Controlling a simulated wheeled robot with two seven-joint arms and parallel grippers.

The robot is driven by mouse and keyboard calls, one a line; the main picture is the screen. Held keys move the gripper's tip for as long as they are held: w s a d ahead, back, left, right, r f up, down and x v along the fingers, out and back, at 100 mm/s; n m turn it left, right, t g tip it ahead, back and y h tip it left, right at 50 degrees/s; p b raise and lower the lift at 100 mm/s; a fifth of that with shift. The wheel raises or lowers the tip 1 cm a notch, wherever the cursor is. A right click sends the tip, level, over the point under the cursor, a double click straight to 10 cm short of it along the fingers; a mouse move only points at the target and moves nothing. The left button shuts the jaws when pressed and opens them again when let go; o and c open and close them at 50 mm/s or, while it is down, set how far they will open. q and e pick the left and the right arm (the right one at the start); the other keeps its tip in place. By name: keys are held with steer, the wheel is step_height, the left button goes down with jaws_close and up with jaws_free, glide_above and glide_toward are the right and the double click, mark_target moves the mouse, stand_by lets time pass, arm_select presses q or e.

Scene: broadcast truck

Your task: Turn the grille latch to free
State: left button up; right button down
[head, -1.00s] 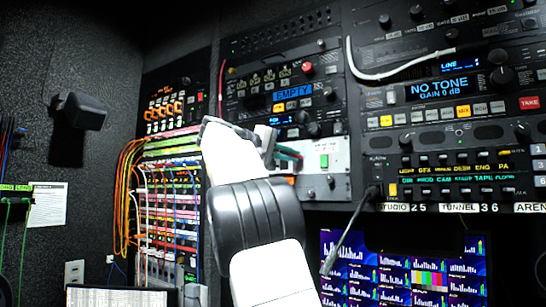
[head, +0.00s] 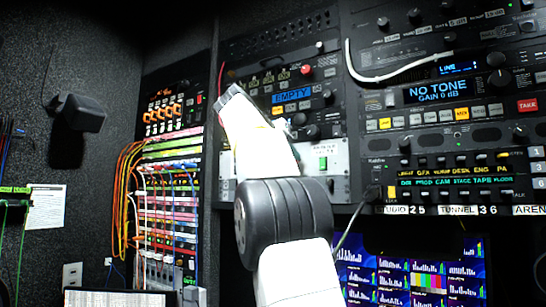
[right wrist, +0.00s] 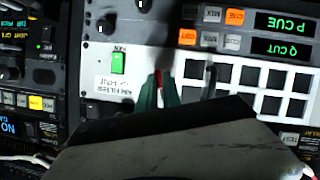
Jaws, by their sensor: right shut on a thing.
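The vent grille (right wrist: 232,75), a white frame with dark square openings, is on the panel in the right wrist view. My right gripper (right wrist: 158,94) has its green fingertips closed around a narrow red piece (right wrist: 158,78), which looks like the latch, just left of the openings. Most of the red piece is hidden between the fingers, so I cannot tell its exact angle. In the head view, my right arm covers the grille and the fingertips. My left gripper is not in view.
A green fan switch (right wrist: 118,66) and an air filter label (right wrist: 114,87) are close left of the fingers. A dark upright bar (right wrist: 210,80) stands to their right. In the head view, patch cables (head: 128,190) hang left of my arm.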

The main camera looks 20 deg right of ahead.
steer(key=shift+s+f+m+t+y, duration=0.1)
steer(key=shift+m+t+y, duration=0.45)
steer(key=shift+m, duration=0.55)
steer(key=c, duration=1.5)
jaws_free()
steer(key=v, duration=0.7)
steer(key=shift+s+a+r, duration=0.15)
steer(key=shift+s+r, duration=0.1)
steer(key=shift+s, duration=0.05)
steer(key=shift+a, duration=0.1)
